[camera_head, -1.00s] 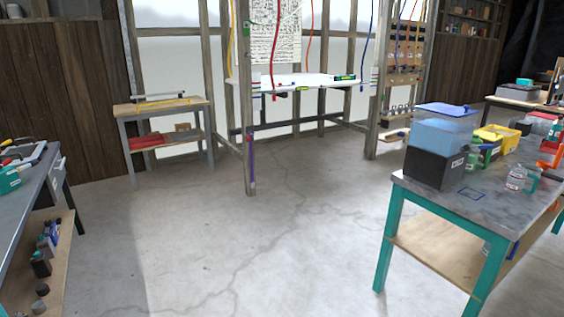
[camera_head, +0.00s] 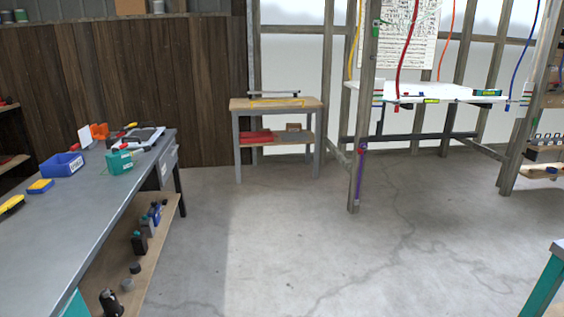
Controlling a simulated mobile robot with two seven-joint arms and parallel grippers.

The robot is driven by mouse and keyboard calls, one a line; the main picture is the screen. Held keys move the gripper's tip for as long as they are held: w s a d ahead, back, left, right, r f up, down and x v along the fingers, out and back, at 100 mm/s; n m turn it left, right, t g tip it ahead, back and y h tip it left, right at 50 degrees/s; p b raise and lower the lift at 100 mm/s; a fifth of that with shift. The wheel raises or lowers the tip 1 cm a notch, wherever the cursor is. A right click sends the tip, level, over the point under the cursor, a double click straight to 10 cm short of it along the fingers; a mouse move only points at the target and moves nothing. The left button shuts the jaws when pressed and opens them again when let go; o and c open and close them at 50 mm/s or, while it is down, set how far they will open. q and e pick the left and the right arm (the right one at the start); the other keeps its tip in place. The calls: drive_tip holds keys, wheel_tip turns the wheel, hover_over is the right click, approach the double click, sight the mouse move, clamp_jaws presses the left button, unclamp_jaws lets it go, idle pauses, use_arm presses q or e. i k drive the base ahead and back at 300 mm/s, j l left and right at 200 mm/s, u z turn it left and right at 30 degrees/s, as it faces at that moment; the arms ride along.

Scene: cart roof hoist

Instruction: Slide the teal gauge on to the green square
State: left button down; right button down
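Neither of my grippers is in view. A small teal block-shaped item (camera_head: 119,163) with a pale label stands on the grey workbench (camera_head: 75,222) at the left; I cannot tell whether it is the teal gauge. I cannot make out a green square on any surface. A small green item (camera_head: 376,29) is on the wooden post of the frame, too small to identify.
A blue bin (camera_head: 63,165) and yellow items sit on the left bench. A small table (camera_head: 276,104) stands by the wall. A white hanging panel (camera_head: 440,92) is in the wooden frame at right. A teal bench leg (camera_head: 543,287) shows lower right. The middle floor is clear.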

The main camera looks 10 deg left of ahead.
sight(120, 162)
drive_tip(key=i+u, duration=0.3)
drive_tip(key=i, duration=0.2)
drive_tip(key=i+u, duration=0.35)
drive_tip(key=i, duration=0.15)
drive_tip(key=i+u, duration=0.15)
drive_tip(key=i, duration=0.4)
drive_tip(key=i+l+u, duration=0.15)
drive_tip(key=i, duration=0.4)
